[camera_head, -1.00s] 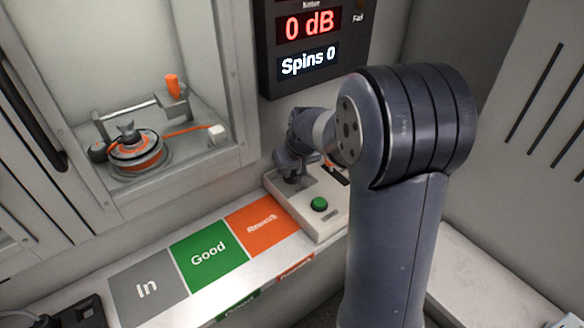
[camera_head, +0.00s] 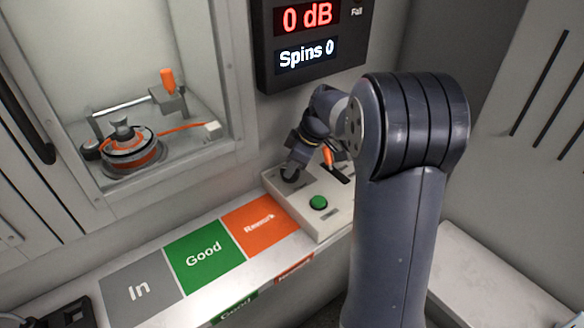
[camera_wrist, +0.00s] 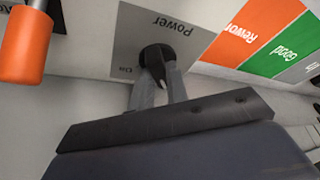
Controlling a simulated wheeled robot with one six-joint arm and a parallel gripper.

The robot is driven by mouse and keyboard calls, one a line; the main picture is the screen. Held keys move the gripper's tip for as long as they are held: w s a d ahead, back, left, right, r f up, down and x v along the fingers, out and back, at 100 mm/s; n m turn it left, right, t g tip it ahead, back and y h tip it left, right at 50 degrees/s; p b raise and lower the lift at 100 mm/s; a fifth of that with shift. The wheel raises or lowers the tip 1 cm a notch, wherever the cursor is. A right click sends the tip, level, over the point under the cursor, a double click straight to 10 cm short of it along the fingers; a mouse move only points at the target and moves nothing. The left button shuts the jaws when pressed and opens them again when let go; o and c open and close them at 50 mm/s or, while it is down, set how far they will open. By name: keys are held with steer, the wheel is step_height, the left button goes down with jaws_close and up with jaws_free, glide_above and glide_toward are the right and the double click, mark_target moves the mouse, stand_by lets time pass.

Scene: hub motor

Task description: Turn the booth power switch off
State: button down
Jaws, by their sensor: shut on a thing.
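The power switch is a black rotary knob (camera_wrist: 155,57) on a grey plate marked "Power" (camera_wrist: 176,24), upside down in the wrist view. A light pointer line on the knob points down in that view, between my fingers. A small label, apparently "On" (camera_wrist: 127,70), sits beside it. My gripper (camera_wrist: 158,92) is shut on the knob, one finger on each side. In the head view my gripper (camera_head: 292,170) reaches down to the left part of the pale control box (camera_head: 325,225), mostly covering the knob.
A green button (camera_head: 319,203) and an orange-handled lever (camera_head: 327,156) sit close to the knob; the orange handle (camera_wrist: 27,45) looms in the wrist view. A display (camera_head: 308,45) hangs above. Left are "In", "Good" and "Rework" pads (camera_head: 262,226) and a booth with a motor (camera_head: 130,155).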

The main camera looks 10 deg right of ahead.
steer(key=shift+n+g, duration=0.3)
steer(key=shift+n, duration=0.6)
steer(key=c, duration=1.4)
jaws_free()
steer(key=p+v, duration=0.1)
steer(key=v, duration=0.9)
steer(key=shift+d+r+p, duration=0.25)
steer(key=shift+r+p, duration=0.05)
steer(key=shift+r, duration=0.05)
steer(key=shift+f, duration=0.1)
